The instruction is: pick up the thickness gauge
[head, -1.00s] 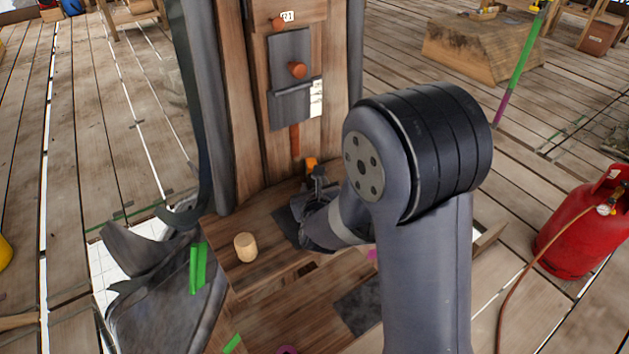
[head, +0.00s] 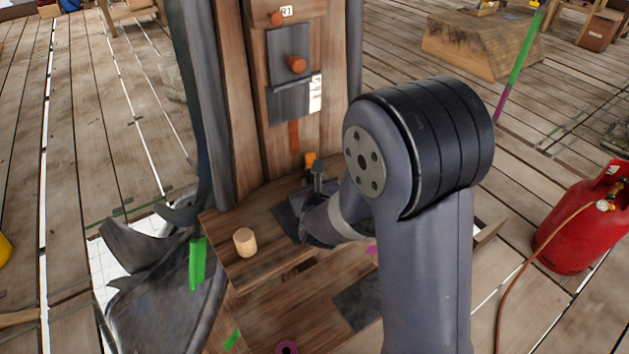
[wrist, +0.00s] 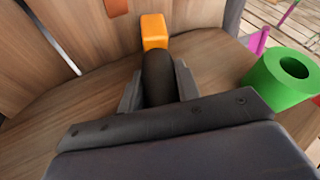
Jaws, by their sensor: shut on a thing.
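The thing I take to be the thickness gauge (wrist: 158,75) is a dark, rounded bar between my fingers in the wrist view. An orange block (wrist: 154,30) sits at its far end, and I cannot tell whether the two are joined. My gripper (wrist: 158,88) is shut on the dark bar, with one finger on each side. In the head view my gripper (head: 318,182) is low over the wooden ledge (head: 262,262), at the foot of the wooden spire. The orange block shows just beyond it (head: 311,160). My arm and wrist hide part of the ledge.
A pale wooden cylinder (head: 245,242) stands on the ledge left of my gripper. A green hollow cylinder (wrist: 283,78) is close on the right in the wrist view. The spire's upright panel (head: 290,80) rises behind. A red gas bottle (head: 582,225) stands on the right.

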